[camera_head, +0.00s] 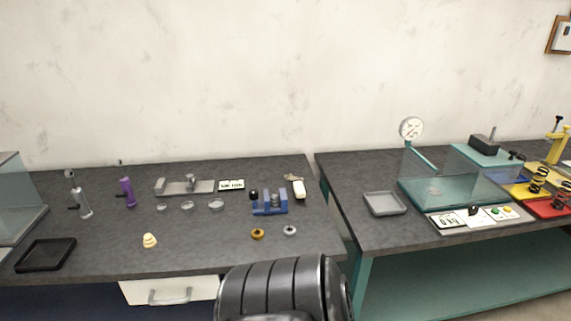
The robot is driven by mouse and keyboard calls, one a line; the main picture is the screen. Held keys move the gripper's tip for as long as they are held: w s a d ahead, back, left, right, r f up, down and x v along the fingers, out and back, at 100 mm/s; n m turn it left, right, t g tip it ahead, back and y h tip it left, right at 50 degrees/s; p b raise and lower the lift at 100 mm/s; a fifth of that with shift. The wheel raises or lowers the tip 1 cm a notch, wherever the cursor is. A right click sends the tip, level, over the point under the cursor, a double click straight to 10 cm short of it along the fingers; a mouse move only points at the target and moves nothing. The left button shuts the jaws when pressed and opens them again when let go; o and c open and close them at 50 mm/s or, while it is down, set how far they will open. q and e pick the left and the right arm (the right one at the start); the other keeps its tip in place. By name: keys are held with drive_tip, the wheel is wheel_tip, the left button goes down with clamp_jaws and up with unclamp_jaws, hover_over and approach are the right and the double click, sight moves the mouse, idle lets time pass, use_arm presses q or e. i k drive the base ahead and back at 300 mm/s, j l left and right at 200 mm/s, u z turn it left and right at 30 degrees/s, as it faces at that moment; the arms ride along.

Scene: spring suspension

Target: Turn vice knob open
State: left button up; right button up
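A small blue vice (269,207) stands on the dark left workbench, toward its right end. A black round knob (253,194) shows at the vice's left side. The vice is small in the picture, and I cannot tell how far its jaws are apart. Neither of my grippers shows. A black ribbed part at the bottom centre, in front of the bench edge, looks like a link of my own arm.
An orange ring (257,234) and a grey ring (290,230) lie in front of the vice. A white object (298,188) lies behind it at right. Glass dishes stand left of it. A black tray (45,254) sits far left. A teal bench (450,270) with a press stands right, across a narrow gap.

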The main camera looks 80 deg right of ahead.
sight(253, 194)
drive_tip(key=l+z, duration=0.1)
drive_tip(key=z, duration=2.5)
drive_tip(key=l, duration=0.1)
